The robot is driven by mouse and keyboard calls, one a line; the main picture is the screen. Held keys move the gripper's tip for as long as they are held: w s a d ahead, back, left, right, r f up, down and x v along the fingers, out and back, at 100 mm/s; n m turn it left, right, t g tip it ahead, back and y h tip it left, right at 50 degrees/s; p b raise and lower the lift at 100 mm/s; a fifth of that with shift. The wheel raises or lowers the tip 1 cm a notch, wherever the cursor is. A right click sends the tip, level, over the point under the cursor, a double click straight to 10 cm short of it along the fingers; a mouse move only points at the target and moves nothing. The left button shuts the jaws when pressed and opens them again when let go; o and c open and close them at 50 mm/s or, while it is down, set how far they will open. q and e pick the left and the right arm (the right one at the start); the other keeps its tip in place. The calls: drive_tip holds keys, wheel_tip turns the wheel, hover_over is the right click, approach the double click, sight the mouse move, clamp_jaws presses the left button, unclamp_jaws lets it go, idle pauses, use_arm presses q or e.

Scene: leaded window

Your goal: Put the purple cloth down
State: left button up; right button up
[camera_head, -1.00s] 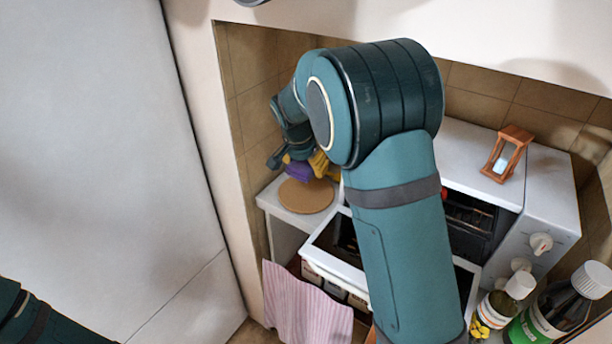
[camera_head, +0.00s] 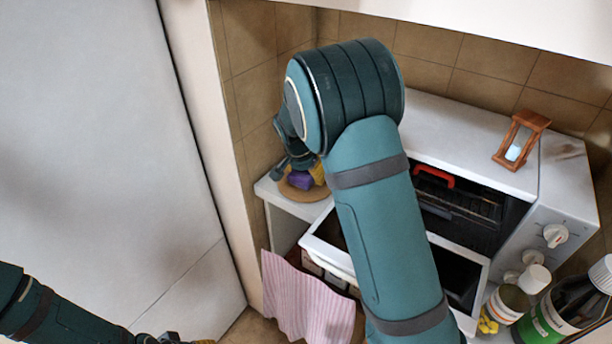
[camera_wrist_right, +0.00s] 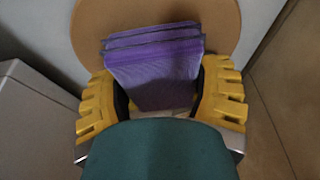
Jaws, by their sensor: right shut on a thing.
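The folded purple cloth (camera_head: 299,181) is between the yellow fingers of my right gripper (camera_head: 308,174). In the right wrist view the cloth (camera_wrist_right: 155,65) shows as a stacked, folded pad, and the right gripper (camera_wrist_right: 160,88) is shut on it from both sides. The cloth is over a round brown mat (camera_head: 317,194), which also shows behind it in the wrist view (camera_wrist_right: 225,18). I cannot tell whether the cloth touches the mat. My left gripper (camera_head: 172,339) shows only in part at the bottom edge, and its fingers are cut off.
The mat lies on a white counter (camera_head: 270,193) in the corner. An open white drawer (camera_head: 325,247) and a striped pink towel (camera_head: 305,300) are in front. A dark oven (camera_head: 460,215) stands to the right, with an hourglass (camera_head: 520,140) on top and bottles (camera_head: 560,315) nearby.

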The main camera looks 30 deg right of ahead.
drive_tip(key=shift+f, duration=0.3)
drive_tip(key=shift+f, duration=0.2)
drive_tip(key=o, duration=1.3)
drive_tip(key=shift+c, duration=0.2)
drive_tip(key=shift+r, duration=0.2)
drive_tip(key=shift+r, duration=0.3)
drive_tip(key=p+v, duration=0.2)
drive_tip(key=v, duration=0.9)
drive_tip(key=shift+s+a+r, duration=0.1)
drive_tip(key=shift+r, duration=0.1)
